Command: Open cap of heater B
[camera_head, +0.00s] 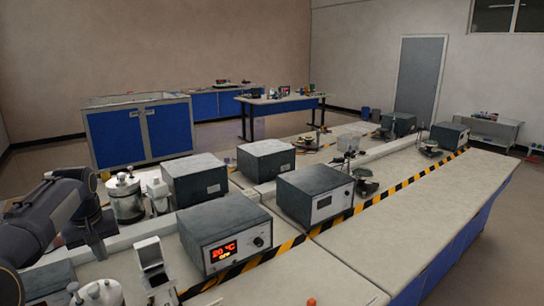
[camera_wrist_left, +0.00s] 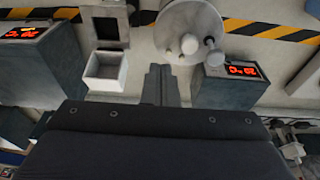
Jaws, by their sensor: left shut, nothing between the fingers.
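My left gripper (camera_head: 97,243) is at the left of the head view, partly hidden by its own arm. In the left wrist view its fingers (camera_wrist_left: 160,84) are together and empty, between a white box and a round metal vessel. The white box (camera_wrist_left: 103,72) has its dark-lined lid (camera_wrist_left: 106,23) standing up; it also shows in the head view (camera_head: 157,279). The metal vessel (camera_wrist_left: 189,30) has a lid with a round knob; its top shows at the head view's bottom edge (camera_head: 102,294). No label tells which is heater B. My right gripper is not seen.
A dark control box (camera_head: 222,232) with a lit red display stands beside the white box. Another metal vessel (camera_head: 124,197) and white box (camera_head: 158,195) stand farther back. Yellow-black tape (camera_head: 330,222) runs along the bench; the bench right of it is mostly clear.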

